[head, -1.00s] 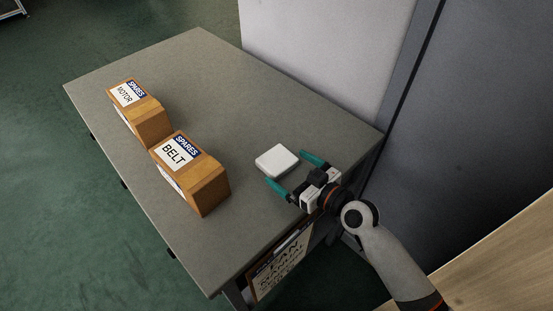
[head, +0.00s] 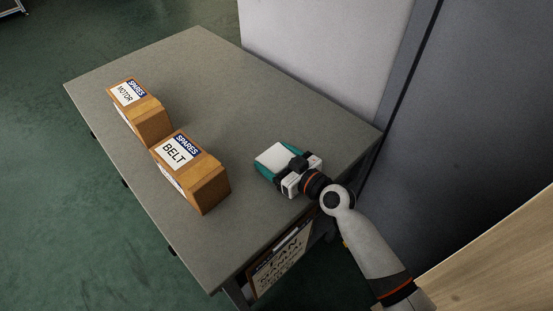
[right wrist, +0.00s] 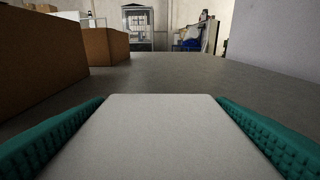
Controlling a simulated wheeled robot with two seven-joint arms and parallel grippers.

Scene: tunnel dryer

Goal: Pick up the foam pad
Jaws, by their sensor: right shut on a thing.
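The foam pad (head: 275,157) is a white, flat, rounded square on the grey table near its right side in the head view. My right gripper (head: 278,163) is shut on the pad, with a teal finger along each side. In the right wrist view the pad (right wrist: 160,140) fills the space between the two teal fingers. I cannot tell whether the pad is touching the table or slightly above it. My left gripper is not in view.
Two wooden spares boxes stand on the table (head: 215,75), one labelled MOTOR (head: 150,122) and one labelled BELT (head: 205,185). A pale wall panel (head: 325,50) rises along the table's far right edge. The far part of the tabletop is clear.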

